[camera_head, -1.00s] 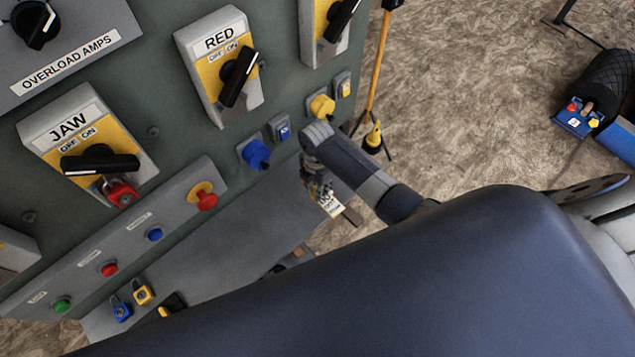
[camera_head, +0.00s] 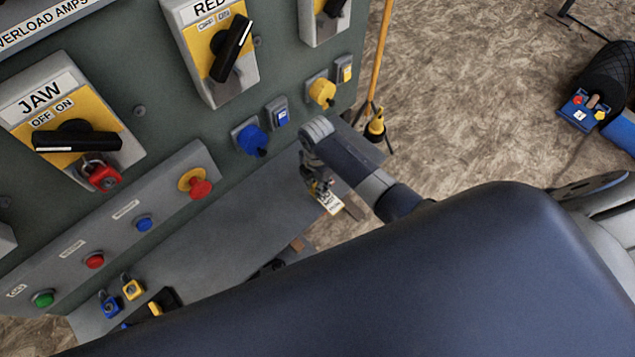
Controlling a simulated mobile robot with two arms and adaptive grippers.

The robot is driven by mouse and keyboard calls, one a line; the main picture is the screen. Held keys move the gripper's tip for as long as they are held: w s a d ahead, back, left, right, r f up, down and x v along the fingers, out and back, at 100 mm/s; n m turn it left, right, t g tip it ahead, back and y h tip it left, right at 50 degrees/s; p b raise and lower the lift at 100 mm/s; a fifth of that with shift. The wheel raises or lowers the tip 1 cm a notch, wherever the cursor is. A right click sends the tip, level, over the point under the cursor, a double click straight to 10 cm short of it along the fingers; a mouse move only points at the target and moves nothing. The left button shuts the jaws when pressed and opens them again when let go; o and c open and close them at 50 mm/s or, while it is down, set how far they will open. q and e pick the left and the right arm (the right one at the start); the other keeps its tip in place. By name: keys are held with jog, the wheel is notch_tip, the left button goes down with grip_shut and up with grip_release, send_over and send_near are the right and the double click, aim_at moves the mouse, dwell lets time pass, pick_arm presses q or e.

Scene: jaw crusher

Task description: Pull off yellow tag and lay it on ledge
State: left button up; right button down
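My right gripper (camera_head: 317,181) is small in the picture, past the end of my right arm. It appears shut on a small tag (camera_head: 330,203) with a pale printed face and some yellow at its upper end. The tag hangs over the right part of the grey ledge (camera_head: 235,205) below the panel. I cannot tell whether it touches the ledge. The fingertips are partly hidden by the wrist and the tag. My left gripper cannot be made out.
The panel carries JAW (camera_head: 72,125) and RED (camera_head: 215,50) switches, a red padlock (camera_head: 103,176), push buttons and blue (camera_head: 250,139) and yellow (camera_head: 321,92) plugs. Blue and yellow padlocks (camera_head: 133,289) sit at the ledge's left. The ledge's middle looks bare.

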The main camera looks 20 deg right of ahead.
jog(key=shift+f, duration=0.3)
jog(key=c, duration=1.3)
grip_release()
jog(key=shift+c, duration=0.2)
